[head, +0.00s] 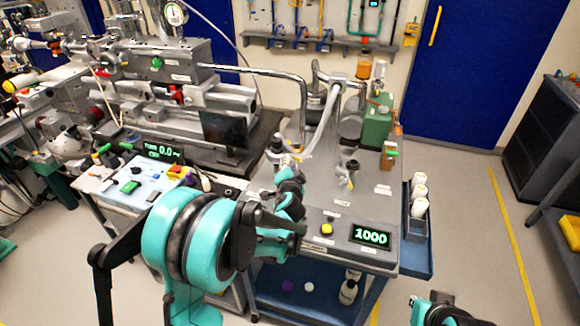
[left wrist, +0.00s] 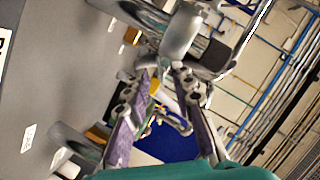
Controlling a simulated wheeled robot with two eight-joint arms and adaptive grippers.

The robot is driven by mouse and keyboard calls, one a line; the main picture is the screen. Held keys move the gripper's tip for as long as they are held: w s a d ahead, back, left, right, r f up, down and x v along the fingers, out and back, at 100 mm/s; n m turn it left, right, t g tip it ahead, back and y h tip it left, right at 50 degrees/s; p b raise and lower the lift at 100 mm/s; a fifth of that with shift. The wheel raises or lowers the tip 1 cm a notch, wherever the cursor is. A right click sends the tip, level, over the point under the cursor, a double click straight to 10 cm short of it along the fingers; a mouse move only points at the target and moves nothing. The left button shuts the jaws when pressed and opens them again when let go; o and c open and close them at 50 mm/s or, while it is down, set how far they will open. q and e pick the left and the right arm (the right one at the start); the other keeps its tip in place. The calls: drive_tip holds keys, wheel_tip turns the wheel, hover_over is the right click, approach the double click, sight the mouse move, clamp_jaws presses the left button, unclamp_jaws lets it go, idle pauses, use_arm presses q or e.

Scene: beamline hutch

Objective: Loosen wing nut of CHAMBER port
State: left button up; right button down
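My left gripper (head: 287,172) is at the metal port fitting (head: 280,147) on the left side of the grey cart top. In the left wrist view its two purple-padded fingers (left wrist: 167,78) stand apart, with their tips close to a silver cylindrical fitting (left wrist: 181,32). I cannot tell whether they touch it. The wing nut on this port cannot be made out clearly; the gripper hides part of the fitting in the head view. A second metal port fitting (head: 348,170) stands to the right. My right gripper (head: 440,306) shows only partly at the bottom edge.
The grey cart (head: 330,262) carries a display reading 1000 (head: 371,236) and a yellow button (head: 327,229). A bent metal pipe (head: 270,72) runs left. The floor to the right is open.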

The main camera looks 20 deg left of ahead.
use_arm(q)
clamp_jaws()
drive_tip(key=shift+a+r+n+g+h+p, duration=0.15)
drive_tip(key=shift+n+h+p, duration=0.1)
drive_tip(key=shift+n+h, duration=0.6)
drive_tip(key=shift+a+n+g+h+p, duration=0.1)
drive_tip(key=shift+n+g+h+p, duration=0.25)
drive_tip(key=shift+n, duration=0.8)
drive_tip(key=shift+a+r+n+h+p, duration=0.1)
drive_tip(key=shift+a+n+h+p, duration=0.05)
drive_tip(key=shift+n+h, duration=0.7)
drive_tip(key=shift+n, duration=0.35)
